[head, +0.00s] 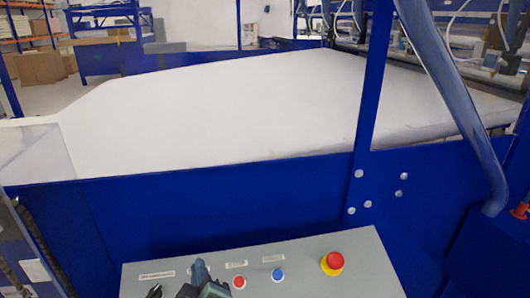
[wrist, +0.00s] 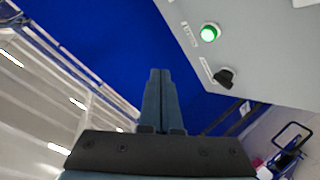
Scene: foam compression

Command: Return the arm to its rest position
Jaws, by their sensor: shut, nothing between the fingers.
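My gripper (wrist: 160,72) points away from the camera in the wrist view, its two dark fingers together with nothing between them. Its tips lie over the blue machine side, left of the grey control panel (wrist: 270,45). In the head view part of my gripper (head: 206,280) shows at the bottom edge, in front of the control panel (head: 310,270). It covers some of the panel's lower left part. The rest of my arm is out of view.
The panel carries a red button (head: 239,282), a blue button (head: 278,275) and a red emergency stop on yellow (head: 332,263). The wrist view shows a lit green button (wrist: 209,32) and a black knob (wrist: 225,77). A blue frame (head: 230,195) borders a large white foam block (head: 230,110).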

